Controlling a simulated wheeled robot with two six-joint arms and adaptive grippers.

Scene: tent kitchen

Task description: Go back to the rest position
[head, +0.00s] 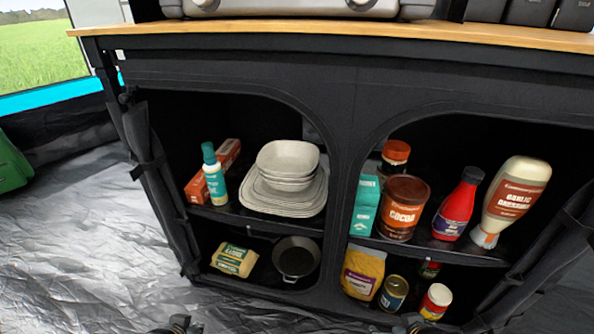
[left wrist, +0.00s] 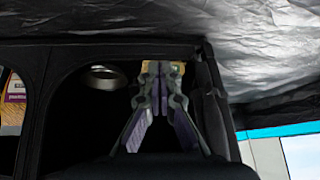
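My left gripper (head: 175,326) just shows at the bottom edge of the head view, in front of the cabinet and apart from it. In the left wrist view its two fingers (left wrist: 162,90) meet at the tips with nothing visible held between them. Behind the tips in that view is the yellow packet, which lies on the lower left shelf in the head view (head: 234,260). My right gripper (head: 411,324) shows only as a small dark part at the bottom edge; its fingers cannot be made out.
The black cabinet (head: 345,130) with a wooden top (head: 330,33) stands ahead. Its left side holds stacked dishes (head: 288,180), a turquoise bottle (head: 214,175) and a pan (head: 296,258). Its right side holds jars, bottles and a yellow bag (head: 362,273). Silvery floor (head: 80,240) is clear at left.

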